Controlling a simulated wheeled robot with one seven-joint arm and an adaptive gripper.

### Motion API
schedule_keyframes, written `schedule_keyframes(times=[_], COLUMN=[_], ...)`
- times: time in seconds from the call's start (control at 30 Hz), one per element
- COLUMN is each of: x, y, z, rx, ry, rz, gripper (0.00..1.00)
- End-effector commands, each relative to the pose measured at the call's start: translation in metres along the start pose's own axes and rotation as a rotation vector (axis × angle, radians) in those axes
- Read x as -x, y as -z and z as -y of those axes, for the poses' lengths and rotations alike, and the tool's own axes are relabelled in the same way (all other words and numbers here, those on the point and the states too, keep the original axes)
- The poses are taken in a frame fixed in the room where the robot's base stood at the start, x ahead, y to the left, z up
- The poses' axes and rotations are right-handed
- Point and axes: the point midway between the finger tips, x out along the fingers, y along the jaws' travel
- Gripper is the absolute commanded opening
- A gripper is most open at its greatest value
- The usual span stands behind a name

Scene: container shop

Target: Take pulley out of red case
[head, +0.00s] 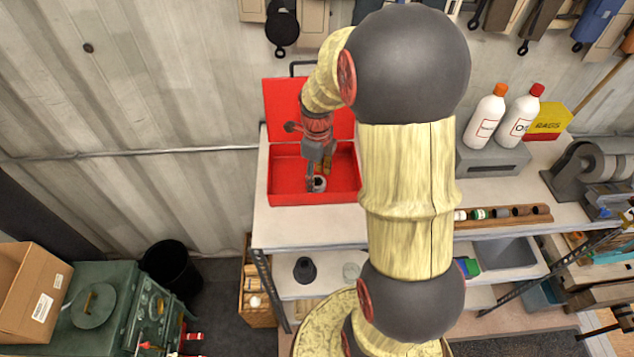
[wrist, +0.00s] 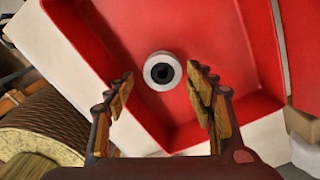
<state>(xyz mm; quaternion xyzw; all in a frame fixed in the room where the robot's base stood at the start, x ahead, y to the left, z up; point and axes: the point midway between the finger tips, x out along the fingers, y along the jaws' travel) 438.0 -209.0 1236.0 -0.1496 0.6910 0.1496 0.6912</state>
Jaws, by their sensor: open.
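The red case (head: 285,185) stands open on the white bench, its lid (head: 283,97) raised at the back against the wall. The pulley (wrist: 162,71), a small pale ring with a dark centre hole, lies on the case floor. It also shows in the head view (head: 319,184), just beyond my fingers. My gripper (wrist: 163,98) is open and points down into the case. In the wrist view the pulley sits between the lines of the two fingers, slightly past their tips, and the fingers do not visibly touch it. My wrist hides part of the case in the head view.
Two white bottles (head: 485,116) stand on a grey block (head: 490,160) to the right. A wooden rack (head: 505,215) lies on the bench right of my arm. The bench top (head: 300,224) in front of the case is clear. The case walls surround the pulley.

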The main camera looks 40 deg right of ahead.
Motion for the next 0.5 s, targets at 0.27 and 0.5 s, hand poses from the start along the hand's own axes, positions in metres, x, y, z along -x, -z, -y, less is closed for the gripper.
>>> schedule_keyframes(times=[0.27, 0.5], x=[-0.023, -0.023], y=[0.0, 0.0], z=[-0.001, -0.001], rx=[0.001, 0.001], ry=[0.0, 0.0], rz=[0.0, 0.0], gripper=[0.54, 0.51])
